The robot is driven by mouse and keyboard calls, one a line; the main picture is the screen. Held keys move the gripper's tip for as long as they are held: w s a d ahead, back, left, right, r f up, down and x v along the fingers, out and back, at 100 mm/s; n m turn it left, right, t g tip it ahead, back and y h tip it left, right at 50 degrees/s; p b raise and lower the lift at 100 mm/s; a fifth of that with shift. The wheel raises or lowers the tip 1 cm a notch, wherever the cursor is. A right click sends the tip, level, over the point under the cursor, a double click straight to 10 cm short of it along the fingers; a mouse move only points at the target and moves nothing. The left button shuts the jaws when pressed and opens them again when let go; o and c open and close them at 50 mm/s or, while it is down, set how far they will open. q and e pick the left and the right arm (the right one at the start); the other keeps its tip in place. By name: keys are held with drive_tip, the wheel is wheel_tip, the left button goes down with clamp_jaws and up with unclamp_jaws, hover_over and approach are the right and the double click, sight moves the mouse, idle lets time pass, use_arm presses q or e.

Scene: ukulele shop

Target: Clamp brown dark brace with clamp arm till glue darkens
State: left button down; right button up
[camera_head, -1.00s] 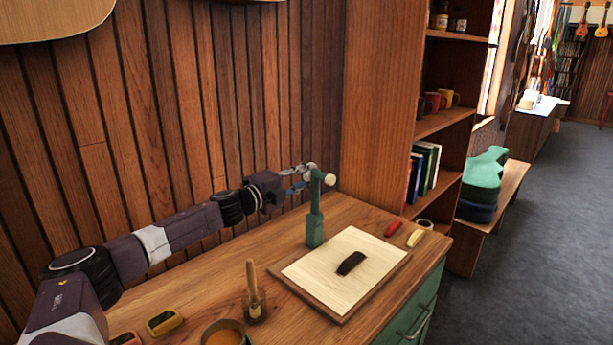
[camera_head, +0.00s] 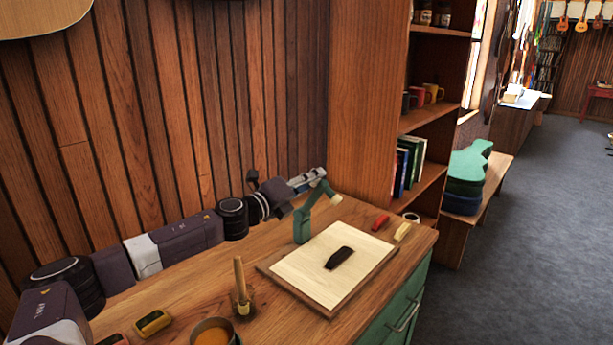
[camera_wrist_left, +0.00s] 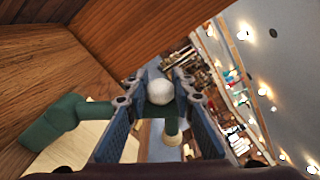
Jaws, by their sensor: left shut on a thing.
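The green clamp arm (camera_head: 315,198) stands on its green post (camera_head: 302,226) at the back edge of a pale board (camera_head: 312,277). It slants up to the right, with a cream pad (camera_head: 335,199) at its end, above and apart from the board. My left gripper (camera_head: 318,174) is shut on the white ball (camera_wrist_left: 160,91) at the arm's top; the green arm also shows in the left wrist view (camera_wrist_left: 98,111). The dark brown brace (camera_head: 340,258) lies on the board, clear of the clamp. I cannot make out glue around it. My right gripper is out of view.
A brush in a jar (camera_head: 241,292), an amber pot (camera_head: 213,333) and a yellow block (camera_head: 153,322) stand at the bench's front left. Red (camera_head: 380,222) and cream (camera_head: 402,231) pieces lie right of the board. A shelf (camera_head: 424,180) rises behind.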

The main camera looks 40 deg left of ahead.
use_arm(q)
drive_tip(key=shift+d+m, duration=0.3)
drive_tip(key=c, duration=2)
unclamp_jaws()
drive_tip(key=shift+c, duration=0.2)
drive_tip(key=o, duration=0.4)
drive_tip(key=shift+w+d+f, duration=0.1)
drive_tip(key=shift+d+f, duration=0.05)
drive_tip(key=shift+s+f, duration=0.2)
drive_tip(key=shift+s, duration=0.35)
drive_tip(key=shift+s+a+r, duration=0.1)
drive_tip(key=shift+s+a, duration=0.1)
drive_tip(key=shift+s, duration=1.6)
drive_tip(key=shift+s+a+r, duration=0.1)
drive_tip(key=shift+s+a, duration=0.05)
drive_tip(key=shift+s, duration=1.7)
drive_tip(key=shift+s+a, duration=0.2)
drive_tip(key=shift+s, duration=1.6)
